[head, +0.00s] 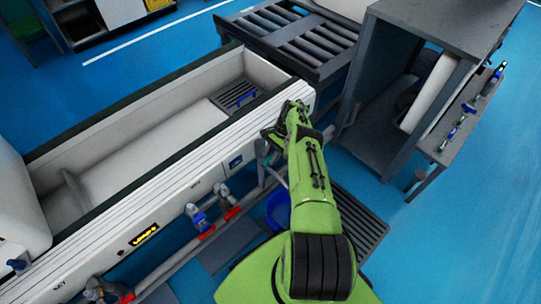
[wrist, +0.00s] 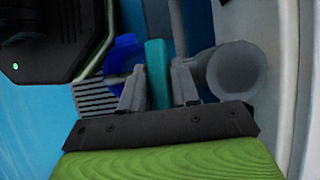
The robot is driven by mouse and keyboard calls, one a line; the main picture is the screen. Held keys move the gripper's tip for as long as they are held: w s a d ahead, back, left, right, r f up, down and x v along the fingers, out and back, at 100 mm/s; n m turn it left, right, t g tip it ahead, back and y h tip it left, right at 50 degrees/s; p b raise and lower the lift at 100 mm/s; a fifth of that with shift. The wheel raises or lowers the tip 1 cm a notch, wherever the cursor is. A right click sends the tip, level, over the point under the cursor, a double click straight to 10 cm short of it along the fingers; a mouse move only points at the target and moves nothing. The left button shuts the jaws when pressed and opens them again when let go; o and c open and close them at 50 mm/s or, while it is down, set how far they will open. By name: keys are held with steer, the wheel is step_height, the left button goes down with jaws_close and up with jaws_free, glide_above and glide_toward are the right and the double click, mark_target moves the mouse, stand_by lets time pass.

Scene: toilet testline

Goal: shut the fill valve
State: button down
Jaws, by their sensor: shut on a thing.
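In the wrist view, a flat teal handle (wrist: 157,72), which looks like the fill valve's lever, stands between the two grey fingers of my gripper (wrist: 158,84). The fingers are shut on it. The valve's body cannot be made out clearly.
The white trough (head: 150,150) runs along the left. Pipes with blue-handled (head: 199,221) and red fittings (head: 230,200) line its front. A blue container (head: 277,210) sits beside my arm. A roller table (head: 295,45) and grey cabinet (head: 385,90) stand behind.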

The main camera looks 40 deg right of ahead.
steer(key=shift+s+a+f, duration=0.15)
steer(key=shift+a, duration=0.1)
steer(key=c, duration=0.9)
jaws_free()
steer(key=shift+v, duration=3.9)
